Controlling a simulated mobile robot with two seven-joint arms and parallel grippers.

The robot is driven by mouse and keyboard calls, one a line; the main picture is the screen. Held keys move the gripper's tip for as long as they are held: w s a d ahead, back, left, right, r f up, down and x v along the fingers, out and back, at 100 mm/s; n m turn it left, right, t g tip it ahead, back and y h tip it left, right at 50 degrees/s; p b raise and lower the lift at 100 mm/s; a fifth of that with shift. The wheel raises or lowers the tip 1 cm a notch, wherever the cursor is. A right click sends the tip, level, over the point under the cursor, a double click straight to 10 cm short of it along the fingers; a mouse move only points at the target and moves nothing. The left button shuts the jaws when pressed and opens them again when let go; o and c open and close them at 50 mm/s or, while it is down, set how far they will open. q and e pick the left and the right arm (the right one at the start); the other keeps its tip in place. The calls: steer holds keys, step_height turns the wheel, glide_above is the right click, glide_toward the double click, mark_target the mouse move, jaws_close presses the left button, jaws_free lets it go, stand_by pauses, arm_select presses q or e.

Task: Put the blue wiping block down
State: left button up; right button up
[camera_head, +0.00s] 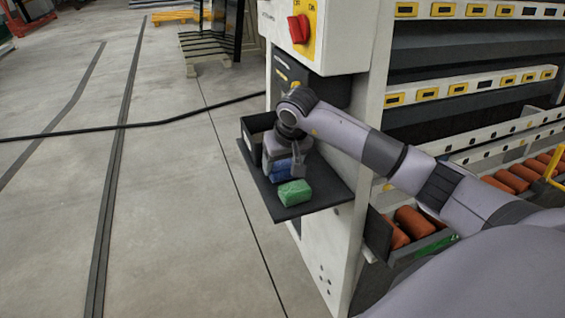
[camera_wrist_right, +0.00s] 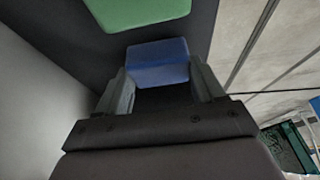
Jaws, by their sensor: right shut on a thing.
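The blue wiping block (camera_head: 281,170) is between the fingers of my right gripper (camera_head: 284,167), low over the dark shelf (camera_head: 322,187) on the side of the white machine. In the right wrist view the blue block (camera_wrist_right: 158,62) sits between the two fingertips of the gripper (camera_wrist_right: 160,80), which is shut on it. I cannot tell whether the block touches the shelf. A green block (camera_head: 295,192) lies on the shelf beside it, nearer the front; it also shows in the right wrist view (camera_wrist_right: 140,10). My left gripper is not in view.
A dark open box (camera_head: 258,125) is at the shelf's far end. The white machine (camera_head: 330,45) with a red switch (camera_head: 298,29) rises behind the shelf. A bin of orange-brown cylinders (camera_head: 415,222) is at the right.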

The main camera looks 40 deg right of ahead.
steer(key=shift+f, duration=0.15)
steer(key=o, duration=0.9)
steer(key=shift+o, duration=0.2)
